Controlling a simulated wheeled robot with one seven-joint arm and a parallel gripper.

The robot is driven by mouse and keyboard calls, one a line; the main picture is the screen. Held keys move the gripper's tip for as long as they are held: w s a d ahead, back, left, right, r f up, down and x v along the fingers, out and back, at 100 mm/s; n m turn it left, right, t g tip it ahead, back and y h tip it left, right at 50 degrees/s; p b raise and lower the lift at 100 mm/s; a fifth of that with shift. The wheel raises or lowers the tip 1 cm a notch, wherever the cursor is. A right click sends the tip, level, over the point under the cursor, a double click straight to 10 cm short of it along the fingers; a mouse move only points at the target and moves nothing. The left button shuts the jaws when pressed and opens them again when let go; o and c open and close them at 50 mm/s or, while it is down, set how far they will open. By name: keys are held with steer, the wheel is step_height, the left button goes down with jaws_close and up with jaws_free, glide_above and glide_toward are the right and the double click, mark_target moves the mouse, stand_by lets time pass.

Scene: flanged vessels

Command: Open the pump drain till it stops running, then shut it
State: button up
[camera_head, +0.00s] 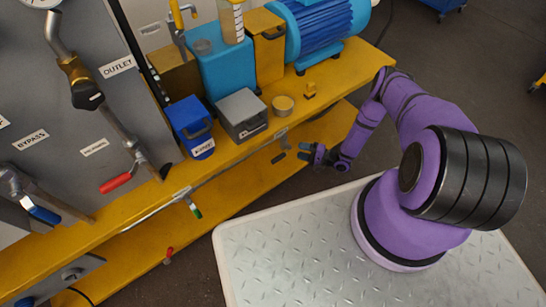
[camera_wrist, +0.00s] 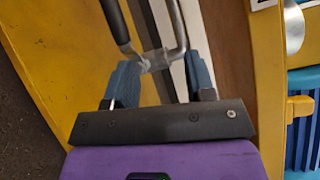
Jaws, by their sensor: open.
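My gripper (camera_head: 309,152) is open at the yellow bench's front edge, low and beside a small drain valve (camera_head: 282,133) with a dark lever (camera_head: 278,158). No label on this valve is readable. In the wrist view my gripper (camera_wrist: 160,65) has its two blue fingers apart. The silver valve (camera_wrist: 156,60) lies between and just beyond the fingertips, its dark lever (camera_wrist: 115,22) reaching up to the left. I cannot tell whether a finger touches it or whether liquid runs. The blue pump motor (camera_head: 320,28) stands on the bench above.
Other levers, one green-tipped (camera_head: 195,211) and one red (camera_head: 168,255), hang along the bench front to the left. A grey box (camera_head: 241,113), a blue box (camera_head: 191,127) and a round tin (camera_head: 283,105) stand on the bench (camera_head: 340,68).

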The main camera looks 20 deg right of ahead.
mark_target(278, 159)
steer(key=w+a+f+n+g, duration=0.1)
steer(key=a, duration=0.2)
steer(key=a+f+n+g, duration=0.1)
steer(key=a+f, duration=0.1)
steer(key=a, duration=0.2)
steer(key=w+a+f+n+g+y, duration=0.1)
steer(key=a+f, duration=0.1)
steer(key=a, duration=0.1)
steer(key=shift+w+a+f, duration=0.15)
steer(key=shift+w+a, duration=0.05)
steer(key=shift+w, duration=0.15)
jaws_close()
